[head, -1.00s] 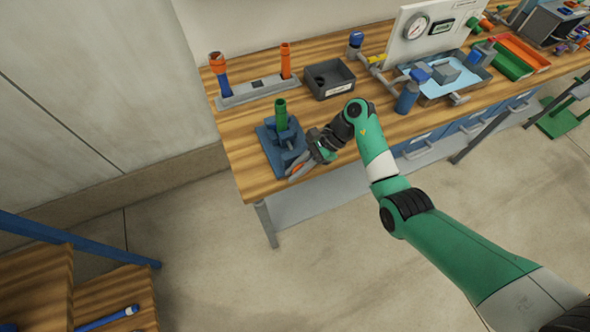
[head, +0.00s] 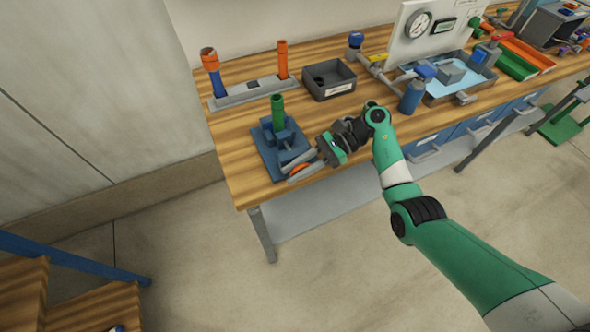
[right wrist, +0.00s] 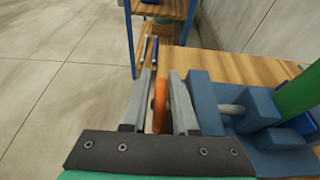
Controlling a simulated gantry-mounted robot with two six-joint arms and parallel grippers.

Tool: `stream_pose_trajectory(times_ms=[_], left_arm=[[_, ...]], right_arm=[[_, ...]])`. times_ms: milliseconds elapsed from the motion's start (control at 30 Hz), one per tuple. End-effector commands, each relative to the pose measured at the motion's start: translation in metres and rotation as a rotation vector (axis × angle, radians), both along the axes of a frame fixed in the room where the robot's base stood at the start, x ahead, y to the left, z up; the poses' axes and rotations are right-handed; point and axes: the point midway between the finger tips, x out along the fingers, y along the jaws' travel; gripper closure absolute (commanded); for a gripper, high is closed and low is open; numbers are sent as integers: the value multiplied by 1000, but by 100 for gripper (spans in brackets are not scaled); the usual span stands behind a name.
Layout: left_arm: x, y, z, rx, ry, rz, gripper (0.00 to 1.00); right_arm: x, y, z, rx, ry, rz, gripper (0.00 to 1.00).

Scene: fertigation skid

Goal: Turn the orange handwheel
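The orange handwheel (head: 299,168) is at the front side of a blue vise (head: 262,148) near the bench's left end. In the right wrist view the handwheel (right wrist: 160,103) shows nearly edge-on, joined to the vise by a grey screw. My right gripper (head: 292,169) points left at the handwheel. Its fingers are spread on either side of the wheel, with narrow gaps showing in the wrist view (right wrist: 161,76). The fingers hide part of the wheel in the head view. A green pipe (head: 278,110) stands upright at the vise. My left gripper is not in view.
Behind the vise are a grey rack (head: 250,92) with upright pipes and a dark open box (head: 328,82). The wooden bench's front edge lies just below the gripper.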

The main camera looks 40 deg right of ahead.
Motion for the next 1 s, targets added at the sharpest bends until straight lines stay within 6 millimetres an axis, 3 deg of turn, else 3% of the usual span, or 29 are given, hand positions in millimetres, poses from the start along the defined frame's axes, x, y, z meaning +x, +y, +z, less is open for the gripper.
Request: stream_pose_trajectory(times_ms=[267, 500, 633, 800, 1000], left_arm=[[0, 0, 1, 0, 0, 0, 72], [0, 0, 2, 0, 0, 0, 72], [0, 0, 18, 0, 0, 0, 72], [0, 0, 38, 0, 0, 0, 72], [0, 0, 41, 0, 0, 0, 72]], right_arm=[[-2, -6, 2, -1, 1, -2, 72], [-18, -51, 20, -2, 0, -5, 72], [-30, -81, 38, 2, 2, -6, 72], [-35, -96, 43, 1, 3, -3, 72], [-39, -102, 41, 0, 1, 0, 72]])
